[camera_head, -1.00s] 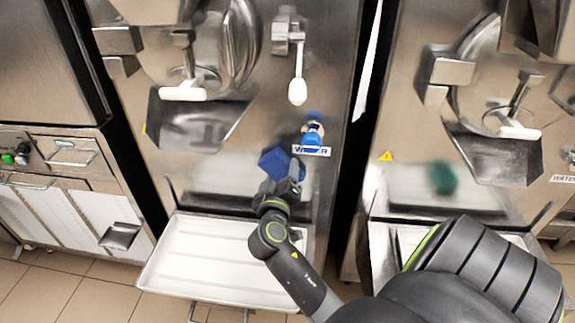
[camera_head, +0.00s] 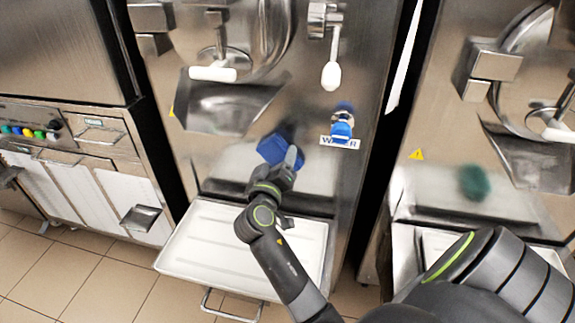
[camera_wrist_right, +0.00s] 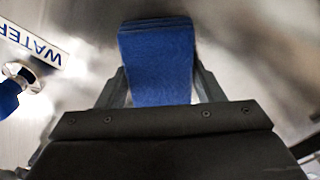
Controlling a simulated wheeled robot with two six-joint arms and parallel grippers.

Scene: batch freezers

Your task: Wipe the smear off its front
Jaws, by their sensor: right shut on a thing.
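My right gripper (camera_head: 285,168) is shut on a blue cloth or sponge (camera_head: 271,150). It holds it at the front of the middle freezer (camera_head: 300,110), below the spout and left of the WATER label (camera_head: 334,142). In the right wrist view the blue pad (camera_wrist_right: 158,65) stands between the fingers (camera_wrist_right: 160,88), close to the steel; contact is hard to tell. A blurred dark green patch (camera_head: 474,182) shows on the right freezer's front. My left gripper is not in view.
A white tray (camera_head: 215,272) sits low before the middle freezer, under my arm. A blue tap (camera_head: 342,127) and a white-handled lever (camera_head: 331,75) stick out nearby. A metal chute (camera_head: 225,105) juts out at upper left. Tiled floor shows at lower left.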

